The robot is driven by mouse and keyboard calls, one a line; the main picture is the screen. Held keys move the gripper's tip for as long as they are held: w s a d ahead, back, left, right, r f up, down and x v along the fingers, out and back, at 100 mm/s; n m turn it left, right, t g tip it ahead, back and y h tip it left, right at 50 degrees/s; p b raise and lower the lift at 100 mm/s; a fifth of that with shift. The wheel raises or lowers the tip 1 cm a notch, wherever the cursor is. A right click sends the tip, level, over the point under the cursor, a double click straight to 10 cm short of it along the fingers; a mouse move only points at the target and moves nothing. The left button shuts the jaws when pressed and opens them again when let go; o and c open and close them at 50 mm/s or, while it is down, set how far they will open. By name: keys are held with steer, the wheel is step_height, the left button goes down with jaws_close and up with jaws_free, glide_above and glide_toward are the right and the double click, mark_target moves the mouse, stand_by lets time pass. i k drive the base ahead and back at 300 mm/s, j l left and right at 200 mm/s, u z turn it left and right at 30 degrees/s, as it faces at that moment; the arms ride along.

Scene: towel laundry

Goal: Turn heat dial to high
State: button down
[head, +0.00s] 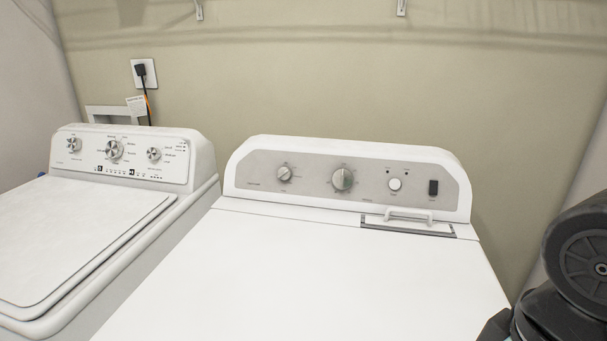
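The dryer (300,275) stands in the middle of the head view, with a grey control panel (310,187) along its back. A small round dial (284,173) is at the panel's left. A larger round dial (342,179) is near its middle. A white round button (395,184) and a dark switch (433,188) are to the right. The labels are too small to read, so I cannot tell which dial is for heat or its setting. My gripper is not in view; only dark parts of my arm show at the lower right.
A white washer (80,240) with its lid shut and its own dials stands close on the left. A lint-screen handle (408,215) rises from the dryer's top at the back. The dryer's top is clear. A wall outlet (145,74) holds a plug behind the washer.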

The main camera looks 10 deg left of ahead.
mark_target(283, 173)
steer(key=j, duration=1.1)
steer(key=i+j, duration=0.1)
steer(key=j, duration=1)
